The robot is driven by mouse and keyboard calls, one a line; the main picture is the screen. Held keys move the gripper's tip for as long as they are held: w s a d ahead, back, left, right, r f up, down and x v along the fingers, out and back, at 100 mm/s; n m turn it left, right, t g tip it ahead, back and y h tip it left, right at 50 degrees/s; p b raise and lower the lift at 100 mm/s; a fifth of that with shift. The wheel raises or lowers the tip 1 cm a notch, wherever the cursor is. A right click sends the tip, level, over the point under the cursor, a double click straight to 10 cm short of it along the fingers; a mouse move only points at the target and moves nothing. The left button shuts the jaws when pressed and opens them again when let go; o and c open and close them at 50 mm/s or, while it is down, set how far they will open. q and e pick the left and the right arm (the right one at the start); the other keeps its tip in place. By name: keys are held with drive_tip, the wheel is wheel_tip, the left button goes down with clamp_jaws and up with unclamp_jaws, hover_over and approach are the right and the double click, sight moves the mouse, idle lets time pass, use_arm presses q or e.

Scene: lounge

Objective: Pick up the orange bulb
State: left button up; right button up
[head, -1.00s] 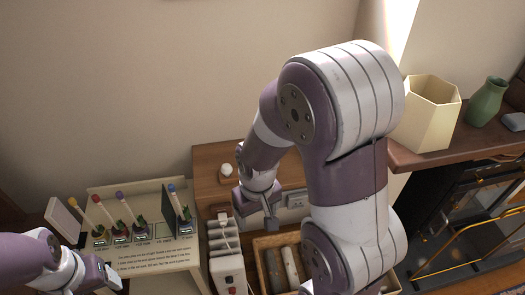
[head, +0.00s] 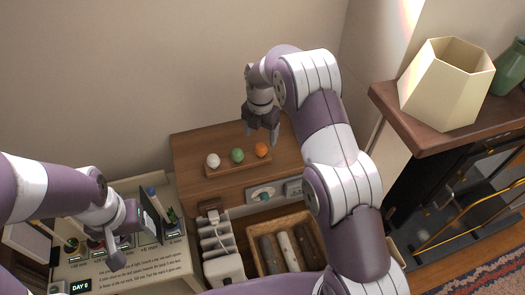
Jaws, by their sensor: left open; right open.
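The orange bulb (head: 261,150) sits at the right end of a small wooden holder (head: 238,168) on the wooden cabinet top. A green bulb (head: 237,155) and a white bulb (head: 213,160) stand to its left in the same holder. My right gripper (head: 263,138) is open and points down, just above or behind the orange bulb in the picture; its exact distance is hard to tell. My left gripper (head: 124,243) is open and empty over the display board at the left.
A display board (head: 75,272) with printed text and several small plants stands at the left. A wooden tray (head: 258,262) with several rods lies below the cabinet. A white radiator-like unit (head: 218,250) is beside it. A cream hexagonal pot (head: 445,85) stands on the right shelf.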

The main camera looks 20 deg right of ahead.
sight(261, 145)
wheel_tip(261, 145, down, 7)
drive_tip(key=shift+s+f+p, duration=0.1)
drive_tip(key=shift+p, duration=0.65)
drive_tip(key=c, duration=1.1)
